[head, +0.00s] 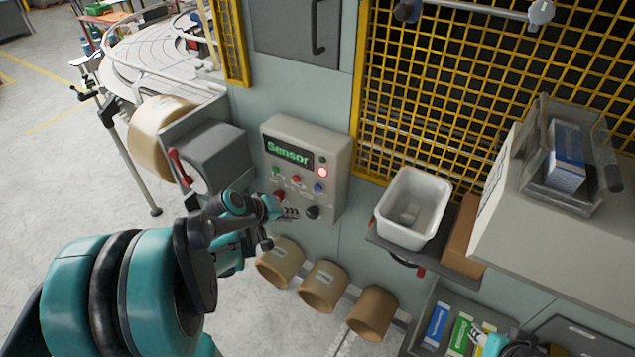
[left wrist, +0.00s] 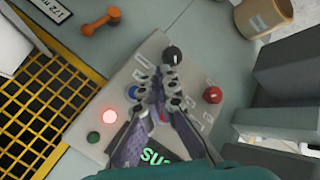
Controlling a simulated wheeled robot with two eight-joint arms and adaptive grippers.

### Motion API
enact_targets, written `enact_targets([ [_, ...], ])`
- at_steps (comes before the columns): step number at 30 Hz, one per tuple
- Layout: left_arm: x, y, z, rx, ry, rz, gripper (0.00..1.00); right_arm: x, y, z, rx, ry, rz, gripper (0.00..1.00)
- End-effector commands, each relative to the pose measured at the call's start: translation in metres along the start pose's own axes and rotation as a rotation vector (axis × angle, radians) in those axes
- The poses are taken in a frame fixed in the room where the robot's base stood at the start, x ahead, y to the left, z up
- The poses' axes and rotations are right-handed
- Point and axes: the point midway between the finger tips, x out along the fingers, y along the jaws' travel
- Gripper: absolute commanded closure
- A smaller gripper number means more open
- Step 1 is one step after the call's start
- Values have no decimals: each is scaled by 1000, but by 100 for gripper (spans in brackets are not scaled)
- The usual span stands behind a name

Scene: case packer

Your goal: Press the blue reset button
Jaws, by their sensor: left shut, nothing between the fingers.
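The grey control panel (head: 333,150) hangs on the wall, with a green "Sensor" display (head: 288,152). Its blue button (head: 319,188) sits at the right, below a lit red lamp (head: 322,172). In the left wrist view the blue button (left wrist: 133,92) shows just left of the fingers, partly covered by them. My left gripper (head: 292,212) is shut and empty at the panel's lower part, left of and below the blue button; its fingertips also show in the left wrist view (left wrist: 158,78). I cannot tell whether they touch the panel. My right gripper (head: 480,338) is partly in view at the bottom right; its jaws are unclear.
A black knob (head: 312,212) and red knob (left wrist: 212,95) stick out near my left fingers. A grey box with a red handle (head: 205,155) is left of the panel. A white bin (head: 390,215) stands right. Cardboard rolls (head: 323,287) hang below.

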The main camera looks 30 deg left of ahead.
Motion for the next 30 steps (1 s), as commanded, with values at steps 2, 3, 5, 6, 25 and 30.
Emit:
enact_targets([
  [2,1,0,0,1,0,0,100,1,0,1,0,0,0,60],
  [3,1,0,1,1,0,0,100,1,0,1,0,0,0,60],
  [5,1,0,1,1,0,-1,100,1,0,1,0,0,0,60],
  [6,1,0,1,1,-1,-1,100,1,0,1,0,0,0,60],
  [25,48,34,-33,4,-2,-1,100,4,0,3,0,0,0,60],
  [30,58,41,-41,3,-1,-1,100,6,0,4,0,0,0,60],
])
